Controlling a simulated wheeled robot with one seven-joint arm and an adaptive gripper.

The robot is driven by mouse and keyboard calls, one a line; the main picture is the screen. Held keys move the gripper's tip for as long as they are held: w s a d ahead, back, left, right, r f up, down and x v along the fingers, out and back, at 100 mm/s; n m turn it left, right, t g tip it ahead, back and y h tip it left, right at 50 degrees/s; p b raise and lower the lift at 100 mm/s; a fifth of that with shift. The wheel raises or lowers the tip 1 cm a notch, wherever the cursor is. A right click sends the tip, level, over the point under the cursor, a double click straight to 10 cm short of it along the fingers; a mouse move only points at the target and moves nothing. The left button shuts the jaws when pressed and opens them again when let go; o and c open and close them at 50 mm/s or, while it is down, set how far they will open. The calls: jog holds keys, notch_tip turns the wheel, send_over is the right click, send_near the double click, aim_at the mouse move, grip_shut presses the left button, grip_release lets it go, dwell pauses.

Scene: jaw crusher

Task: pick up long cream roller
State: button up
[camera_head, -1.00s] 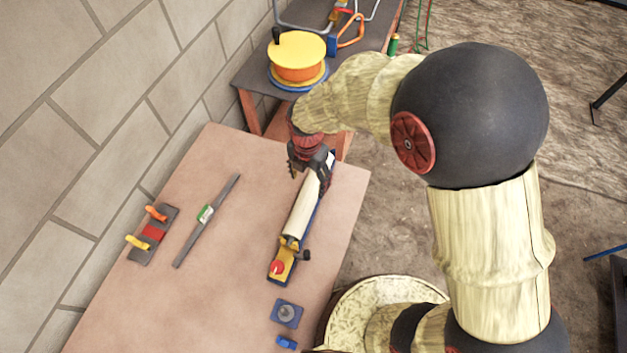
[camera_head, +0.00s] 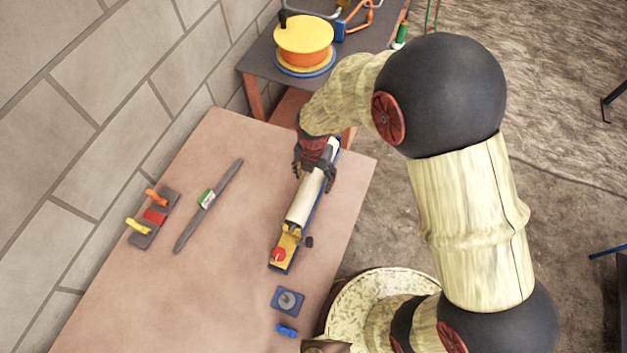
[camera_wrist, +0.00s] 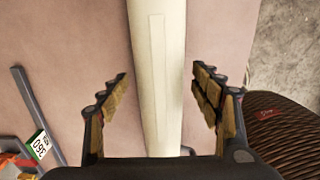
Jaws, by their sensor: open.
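The long cream roller (camera_head: 305,198) lies lengthwise on a blue and yellow holder (camera_head: 285,248) near the right side of the table. In the wrist view the roller (camera_wrist: 158,70) runs up the middle of the picture, between the fingers. My gripper (camera_head: 315,173) is over the roller's far part, with one finger on each side of it. In the wrist view my gripper (camera_wrist: 160,95) is open, with a gap between each finger and the roller. The roller's far end is partly hidden by my gripper in the head view.
A grey level-like bar with a green label (camera_head: 208,200) lies left of the roller. A grey block with orange and yellow handles (camera_head: 155,217) is further left. A small blue plate (camera_head: 288,299) is nearer. A yellow-orange reel (camera_head: 303,45) stands on a dark bench. Bare tabletop lies between.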

jog(key=c, duration=0.3)
grip_shut()
dwell(0.7)
jog(key=shift+r, duration=0.1)
